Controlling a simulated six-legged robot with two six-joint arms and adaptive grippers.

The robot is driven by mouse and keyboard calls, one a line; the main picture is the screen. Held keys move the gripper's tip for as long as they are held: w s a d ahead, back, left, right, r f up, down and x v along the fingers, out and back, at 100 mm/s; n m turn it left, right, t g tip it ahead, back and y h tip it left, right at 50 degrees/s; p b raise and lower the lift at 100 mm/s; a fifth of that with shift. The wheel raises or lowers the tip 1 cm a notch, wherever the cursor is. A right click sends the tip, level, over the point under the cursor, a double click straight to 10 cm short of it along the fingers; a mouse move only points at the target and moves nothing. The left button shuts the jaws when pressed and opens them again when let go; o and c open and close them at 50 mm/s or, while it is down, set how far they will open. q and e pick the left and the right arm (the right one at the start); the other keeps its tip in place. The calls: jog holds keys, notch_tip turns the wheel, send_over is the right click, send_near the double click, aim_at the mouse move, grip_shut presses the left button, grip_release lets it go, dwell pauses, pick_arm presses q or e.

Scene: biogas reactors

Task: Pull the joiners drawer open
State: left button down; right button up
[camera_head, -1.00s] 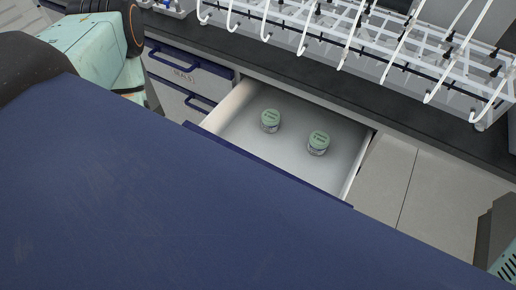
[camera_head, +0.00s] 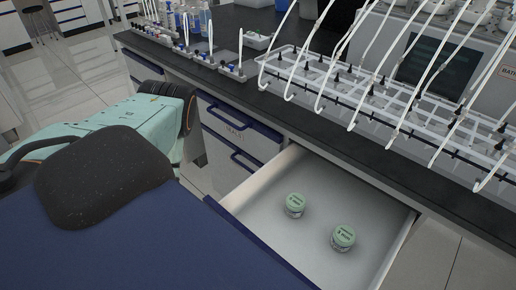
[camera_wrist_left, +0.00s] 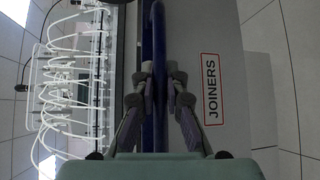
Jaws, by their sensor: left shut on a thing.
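The joiners drawer (camera_head: 318,188) stands open in the head view, its pale inside showing and its front edge partly hidden by my blue body. Two small jars with green lids, a left one (camera_head: 295,205) and a right one (camera_head: 343,238), stand upright in it. In the left wrist view, the red-framed JOINERS label (camera_wrist_left: 211,89) is on the grey drawer front, right of the blue handle (camera_wrist_left: 159,40). My left gripper (camera_wrist_left: 160,76) is shut on this handle, one finger on each side. The head view shows my left arm but not its gripper. My right gripper is not in view.
A closed drawer with a blue handle (camera_head: 236,121) is left of the open one. The black worktop (camera_head: 300,118) above carries a white wire rack (camera_head: 390,90) with curved tubes and several small bottles.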

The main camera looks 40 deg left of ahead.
pick_arm(q)
jog(key=shift+w, duration=0.2)
jog(key=c, duration=1.4)
grip_release()
jog(key=shift+s+a, duration=0.1)
jog(key=shift+s, duration=0.05)
jog(key=shift+o, duration=0.2)
jog(key=v, duration=1.1)
jog(key=shift+s+a, duration=0.25)
jog(key=shift+s, duration=0.05)
